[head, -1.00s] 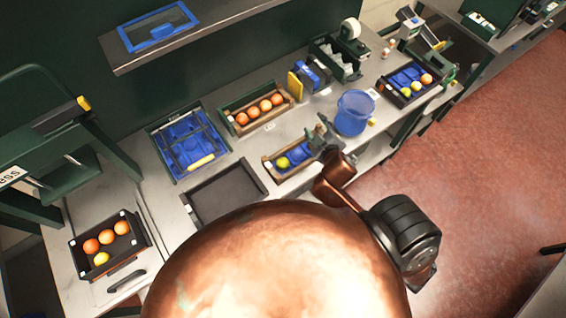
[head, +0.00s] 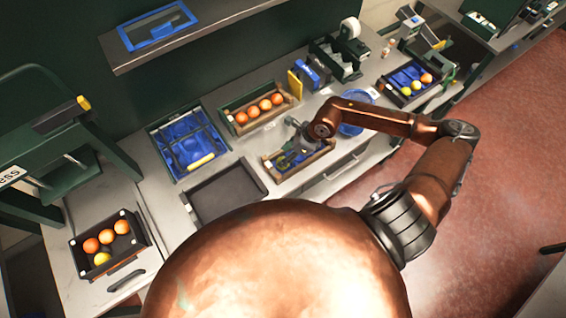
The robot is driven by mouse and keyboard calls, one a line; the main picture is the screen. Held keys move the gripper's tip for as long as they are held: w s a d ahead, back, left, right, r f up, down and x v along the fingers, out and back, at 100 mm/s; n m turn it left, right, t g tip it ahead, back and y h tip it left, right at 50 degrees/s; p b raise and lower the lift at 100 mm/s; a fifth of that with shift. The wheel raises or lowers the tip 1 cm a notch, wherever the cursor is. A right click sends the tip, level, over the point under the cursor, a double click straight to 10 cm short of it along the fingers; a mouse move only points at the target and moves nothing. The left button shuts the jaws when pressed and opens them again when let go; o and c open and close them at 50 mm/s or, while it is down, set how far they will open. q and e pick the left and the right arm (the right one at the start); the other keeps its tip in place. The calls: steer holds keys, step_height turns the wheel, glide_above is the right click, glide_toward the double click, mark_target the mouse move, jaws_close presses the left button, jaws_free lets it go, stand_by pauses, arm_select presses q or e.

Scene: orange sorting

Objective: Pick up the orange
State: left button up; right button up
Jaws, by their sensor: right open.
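Several oranges (head: 265,105) sit in a row in the wooden crate at the back. More oranges (head: 106,237) lie with a yellow fruit (head: 101,259) in a black tray at the far left. One orange (head: 426,78) lies with yellow fruits in a tray at the right. My right gripper (head: 287,158) is open over the small blue-lined wooden crate (head: 318,158). The gripper and wrist hide most of what lies in that crate, and I cannot tell whether they touch anything there. My left gripper is not in view.
An empty black tray (head: 226,196) stands in front of the crates. A blue-lined crate (head: 160,133) stands behind it. A blue bucket (head: 358,118) stands to the right, partly behind my right arm. A shelf (head: 200,42) overhangs the back of the counter.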

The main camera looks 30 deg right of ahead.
steer(key=f, duration=0.1)
steer(key=d+f, duration=0.1)
steer(key=d+f+h, duration=0.1)
steer(key=shift+w+p, duration=0.25)
steer(key=shift+p, duration=0.15)
steer(key=p+x, duration=0.1)
steer(key=x, duration=0.1)
steer(key=p+x, duration=0.1)
steer(key=x, duration=0.1)
steer(key=shift+s+f, duration=0.2)
steer(key=shift+w+a+f, duration=0.15)
steer(key=shift+f, duration=0.35)
steer(key=c, duration=0.8)
